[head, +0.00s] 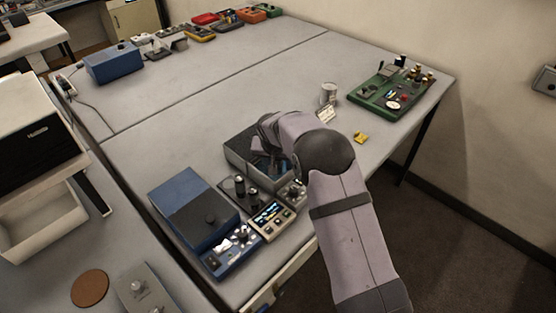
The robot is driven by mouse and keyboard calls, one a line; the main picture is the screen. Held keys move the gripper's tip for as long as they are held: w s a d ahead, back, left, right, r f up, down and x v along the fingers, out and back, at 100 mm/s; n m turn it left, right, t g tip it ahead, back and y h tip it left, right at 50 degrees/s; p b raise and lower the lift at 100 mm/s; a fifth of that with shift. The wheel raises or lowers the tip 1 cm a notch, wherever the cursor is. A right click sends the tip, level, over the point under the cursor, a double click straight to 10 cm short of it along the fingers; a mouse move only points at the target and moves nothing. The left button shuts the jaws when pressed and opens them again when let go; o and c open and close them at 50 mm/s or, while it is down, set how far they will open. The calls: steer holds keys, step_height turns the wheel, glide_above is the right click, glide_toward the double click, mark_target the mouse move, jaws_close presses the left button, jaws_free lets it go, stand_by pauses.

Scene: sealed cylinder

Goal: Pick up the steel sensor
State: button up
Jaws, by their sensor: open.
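A small steel-grey cylinder (328,93), which looks like the steel sensor, stands upright on the grey table right of centre. A small white card (326,114) with markings is just in front of it. My gripper (264,166) is left of and nearer than the cylinder, clearly apart from it. It points down at or over an open dark grey box (236,157). Its fingers are small and partly covered by my wrist, and I see nothing held. The inside of the box is partly hidden by my arm.
A green board (390,91) with knobs stands beyond the cylinder to the right. A small yellow piece (361,137) lies nearer. Blue and dark instruments (208,214) fill the near left. The table's middle (200,120) is clear.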

steer(key=shift+w+f, duration=0.25)
steer(key=shift+f, duration=0.4)
jaws_close()
steer(key=shift+r, duration=0.1)
step_height(320, 180, up, 10)
steer(key=b, duration=0.3)
steer(key=s+a+n, duration=0.2)
steer(key=a, duration=0.6)
steer(key=s+a+n+y+b, duration=0.1)
steer(key=s+a+n, duration=0.1)
steer(key=a, duration=0.6)
steer(key=shift+s+y, duration=0.3)
steer(key=shift+s, duration=0.1)
